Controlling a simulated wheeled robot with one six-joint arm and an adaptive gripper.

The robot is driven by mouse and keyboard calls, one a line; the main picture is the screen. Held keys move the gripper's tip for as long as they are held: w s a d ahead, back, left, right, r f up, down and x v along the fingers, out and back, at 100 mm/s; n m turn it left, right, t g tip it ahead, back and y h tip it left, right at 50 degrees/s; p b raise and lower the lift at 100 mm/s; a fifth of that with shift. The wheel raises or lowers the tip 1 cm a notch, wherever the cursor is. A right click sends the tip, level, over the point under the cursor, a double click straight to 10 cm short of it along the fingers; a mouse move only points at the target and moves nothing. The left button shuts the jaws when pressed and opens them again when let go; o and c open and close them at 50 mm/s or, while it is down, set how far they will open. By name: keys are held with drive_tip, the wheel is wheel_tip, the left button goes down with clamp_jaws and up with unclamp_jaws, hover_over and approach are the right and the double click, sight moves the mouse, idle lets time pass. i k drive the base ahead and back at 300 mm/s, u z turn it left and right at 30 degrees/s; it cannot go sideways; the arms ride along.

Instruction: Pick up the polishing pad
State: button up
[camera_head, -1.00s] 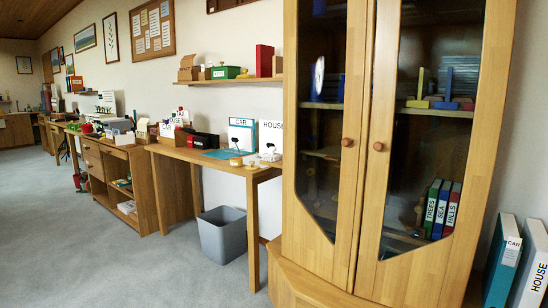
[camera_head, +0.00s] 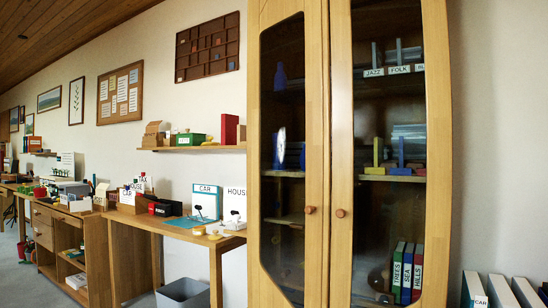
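I cannot pick out a polishing pad for certain. A small yellow item (camera_head: 199,231) lies near the front edge of the wooden table (camera_head: 178,233), with another pale yellow piece (camera_head: 215,237) beside it. Both are too small to identify. My gripper is not in view.
A tall glass-door cabinet (camera_head: 340,120) stands right of the table, its doors shut. A grey bin (camera_head: 183,293) is under the table. A wall shelf (camera_head: 200,149) holds a green box (camera_head: 190,140) and a red one (camera_head: 229,129). Binders (camera_head: 500,290) stand at the lower right.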

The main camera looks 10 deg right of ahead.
sight(238, 225)
drive_tip(key=u, duration=0.5)
drive_tip(key=i, duration=0.85)
drive_tip(key=u, duration=0.4)
drive_tip(key=i, duration=1.1)
drive_tip(key=z, duration=0.3)
